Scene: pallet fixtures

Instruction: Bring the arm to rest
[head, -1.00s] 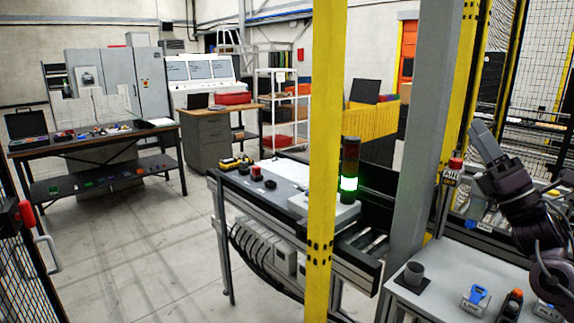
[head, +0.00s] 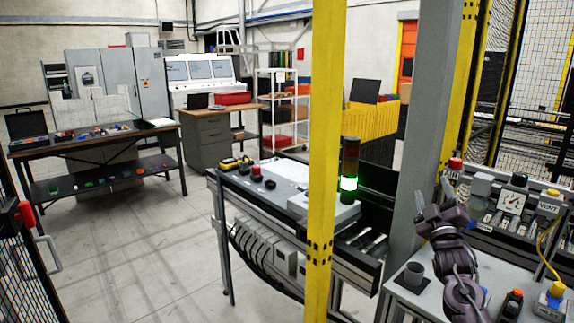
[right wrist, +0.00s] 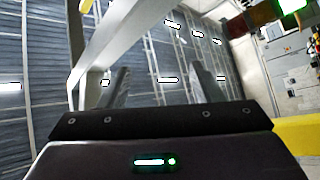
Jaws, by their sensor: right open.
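My right arm (head: 455,255) rises at the lower right of the head view, bent, with its gripper (head: 433,197) pointing up. The gripper is open with nothing between its fingers. It is above the grey worktop, in front of the grey post. In the right wrist view the two fingers of the gripper (right wrist: 166,86) stand apart, with the ceiling and its lights beyond them. My left gripper is not in view.
A grey post (head: 421,120) stands close behind the right gripper. A yellow post (head: 322,150) is further left. A panel with a gauge (head: 512,202) is at the right. A lit signal tower (head: 350,165) stands behind.

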